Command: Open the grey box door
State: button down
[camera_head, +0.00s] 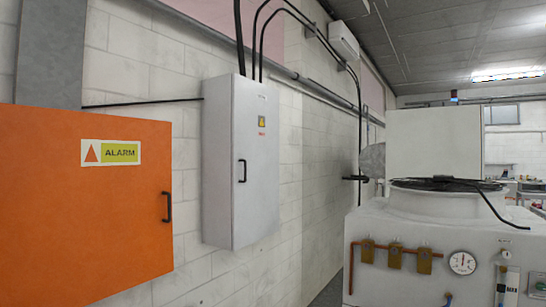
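The grey box (221,165) is mounted on the white block wall, left of the picture's middle. Its grey door (257,195) faces right and looks closed. A black upright handle (242,171) sits near the door's left edge. A small yellow warning label and a red mark are on the door's upper part. Black cables enter the box's top. My gripper is not in view.
An orange panel (90,220) with an ALARM label and black handle stands at the left, nearer than the grey box. A large white machine (440,225) with a gauge and pipes fills the right. A narrow floor strip (328,292) shows between wall and machine.

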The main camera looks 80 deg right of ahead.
aim_at(255, 148)
jog(key=z, duration=2.1)
